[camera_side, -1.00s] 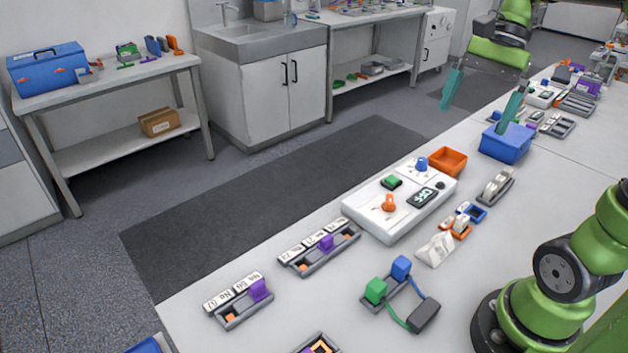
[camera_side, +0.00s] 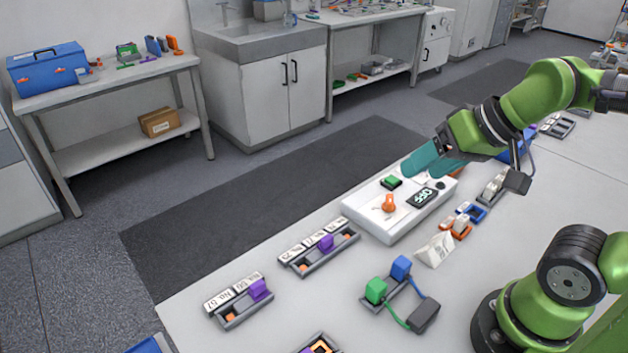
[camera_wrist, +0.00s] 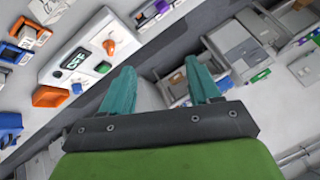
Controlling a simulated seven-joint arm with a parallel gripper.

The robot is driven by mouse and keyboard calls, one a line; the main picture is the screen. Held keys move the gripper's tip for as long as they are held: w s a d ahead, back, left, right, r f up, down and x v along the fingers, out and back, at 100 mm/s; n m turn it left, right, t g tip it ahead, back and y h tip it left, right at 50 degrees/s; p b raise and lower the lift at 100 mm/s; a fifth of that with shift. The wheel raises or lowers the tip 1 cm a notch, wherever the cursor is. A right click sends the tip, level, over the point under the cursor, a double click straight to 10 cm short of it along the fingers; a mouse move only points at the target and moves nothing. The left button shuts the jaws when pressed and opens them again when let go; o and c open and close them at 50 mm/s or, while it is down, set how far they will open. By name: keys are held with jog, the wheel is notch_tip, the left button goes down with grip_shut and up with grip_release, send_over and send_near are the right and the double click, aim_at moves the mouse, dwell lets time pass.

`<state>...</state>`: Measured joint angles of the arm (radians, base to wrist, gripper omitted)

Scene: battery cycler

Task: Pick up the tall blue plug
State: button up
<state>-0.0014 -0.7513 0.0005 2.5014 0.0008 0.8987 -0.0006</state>
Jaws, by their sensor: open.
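The blue plug (camera_side: 401,267) stands upright in a dark holder (camera_side: 366,301) beside a green plug (camera_side: 376,290), at the front of the bench in the side view. Cables run from both plugs to a dark grey block (camera_side: 424,316). My gripper (camera_side: 421,166) is open and empty, up and to the right of the plugs, in front of the white cycler's far end in the picture. Both teal fingers show spread apart in the wrist view (camera_wrist: 161,82). I cannot pick out the blue plug in the wrist view.
The white cycler (camera_side: 372,223) has an orange knob (camera_side: 389,203), green button and OFF display. Labelled racks with purple blocks (camera_side: 325,242) lie left. A white wedge (camera_side: 436,248) and small orange and blue holders (camera_side: 461,229) lie right of the plugs.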

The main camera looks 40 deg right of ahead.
jog(key=n+g+h, duration=0.1)
jog(key=n+g, duration=0.5)
jog(key=n, duration=0.8)
send_over(403, 262)
notch_tip(403, 262, down, 6)
jog(key=f+n, duration=0.2)
jog(key=f, duration=0.1)
jog(key=f+n, duration=0.3)
jog(key=f, duration=0.1)
jog(key=f+n+g+h, duration=0.1)
jog(key=f+n, duration=0.2)
jog(key=f, duration=0.1)
jog(key=shift+s+d+f, duration=0.1)
jog(key=shift+s+f, duration=0.1)
jog(key=shift+s, duration=0.15)
jog(key=shift+w+f, duration=0.2)
jog(key=shift+f, duration=1.1)
jog(key=shift+w+f, duration=0.15)
jog(key=shift+f, duration=1.15)
